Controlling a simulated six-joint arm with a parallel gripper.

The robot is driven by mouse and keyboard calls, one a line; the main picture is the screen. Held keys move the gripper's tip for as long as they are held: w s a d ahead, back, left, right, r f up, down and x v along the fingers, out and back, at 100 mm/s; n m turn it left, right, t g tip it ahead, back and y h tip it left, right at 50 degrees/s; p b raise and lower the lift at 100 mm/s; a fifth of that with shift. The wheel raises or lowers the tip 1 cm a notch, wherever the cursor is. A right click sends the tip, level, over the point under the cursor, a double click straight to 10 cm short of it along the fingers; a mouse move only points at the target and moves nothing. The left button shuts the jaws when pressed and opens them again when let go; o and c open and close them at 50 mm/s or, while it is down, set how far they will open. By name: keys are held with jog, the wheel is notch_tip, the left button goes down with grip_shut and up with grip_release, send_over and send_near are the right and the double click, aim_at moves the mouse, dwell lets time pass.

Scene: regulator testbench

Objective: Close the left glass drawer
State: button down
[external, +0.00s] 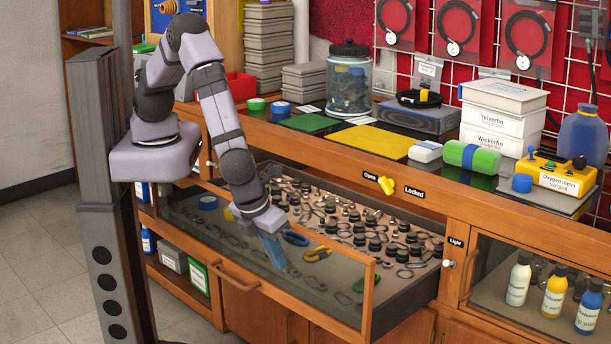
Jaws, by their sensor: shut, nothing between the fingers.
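The left glass drawer (362,292) is pulled out from the wooden workbench. Its front is a glass pane in a wooden frame with a wooden handle (236,277). Inside lie several dark regulator parts, rings, and blue and yellow clips. My gripper (282,264) points down and appears behind the glass front, over the drawer's interior. It is shut and holds nothing. The fingertips are partly dimmed by the glass, and I cannot tell whether they touch the drawer or its contents.
The bench top above holds a glass jar (348,80), a yellow mat (367,141), white boxes (500,118) and an oxygen meter (556,176). A yellow knob (387,186) sits between "Open" and "Locked" labels. A closed glass compartment (500,270) with bottles is at right. Floor at left is clear.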

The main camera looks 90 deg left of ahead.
jog(key=w+a+p, duration=0.4)
jog(key=w+a, duration=1.2)
jog(key=shift+p, duration=0.3)
